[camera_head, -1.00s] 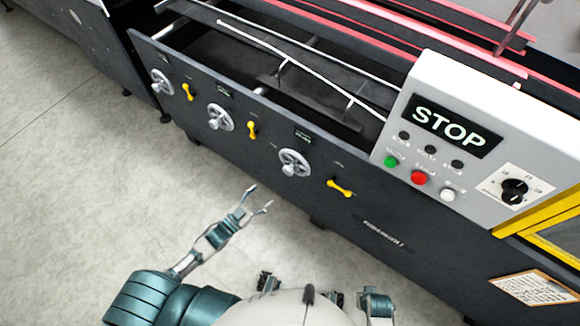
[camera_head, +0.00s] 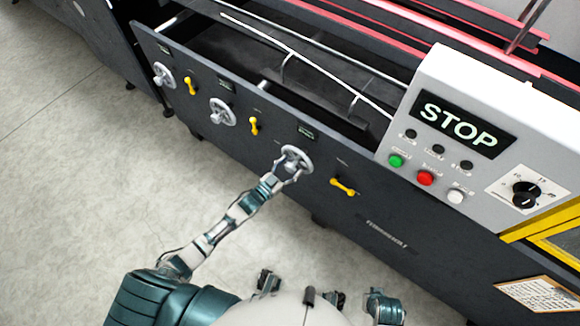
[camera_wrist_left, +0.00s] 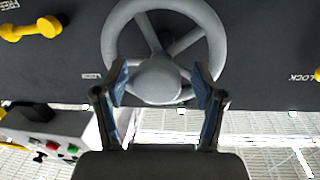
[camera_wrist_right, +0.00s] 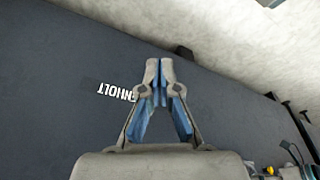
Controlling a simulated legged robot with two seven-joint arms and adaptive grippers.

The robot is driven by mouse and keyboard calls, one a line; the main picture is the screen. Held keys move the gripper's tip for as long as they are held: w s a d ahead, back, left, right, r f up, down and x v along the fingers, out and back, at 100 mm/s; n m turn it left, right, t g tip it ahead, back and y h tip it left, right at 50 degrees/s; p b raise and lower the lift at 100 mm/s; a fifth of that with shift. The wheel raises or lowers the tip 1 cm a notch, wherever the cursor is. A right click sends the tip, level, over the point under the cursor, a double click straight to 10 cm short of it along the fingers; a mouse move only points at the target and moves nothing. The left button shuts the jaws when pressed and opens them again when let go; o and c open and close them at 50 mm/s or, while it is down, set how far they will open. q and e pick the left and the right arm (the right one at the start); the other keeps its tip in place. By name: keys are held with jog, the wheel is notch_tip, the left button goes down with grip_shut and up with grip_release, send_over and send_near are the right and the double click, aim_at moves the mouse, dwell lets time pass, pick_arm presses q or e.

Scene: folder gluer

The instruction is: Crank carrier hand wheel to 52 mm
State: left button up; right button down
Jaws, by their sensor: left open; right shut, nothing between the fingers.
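Three grey hand wheels sit on the dark side panel in the head view: a left one (camera_head: 164,75), a middle one (camera_head: 222,112) and a right one (camera_head: 295,159). Small display plates sit above them, too small to read. My left gripper (camera_head: 287,172) is open at the right wheel. In the left wrist view, its fingers (camera_wrist_left: 163,90) stand either side of the wheel's hub (camera_wrist_left: 158,78), in front of the lower rim (camera_wrist_left: 112,58); contact cannot be told. My right gripper (camera_wrist_right: 160,68) is shut and empty before the dark panel.
Yellow lock levers stand beside the wheels, the nearest one (camera_head: 343,187) at the right. A grey control box (camera_head: 450,120) reads STOP, with green, red and white buttons and a black knob. The floor (camera_head: 80,190) in front is clear.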

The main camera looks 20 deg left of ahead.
pick_arm(q)
jog(key=shift+d, duration=0.15)
grip_shut()
jog(key=shift+m, duration=0.3)
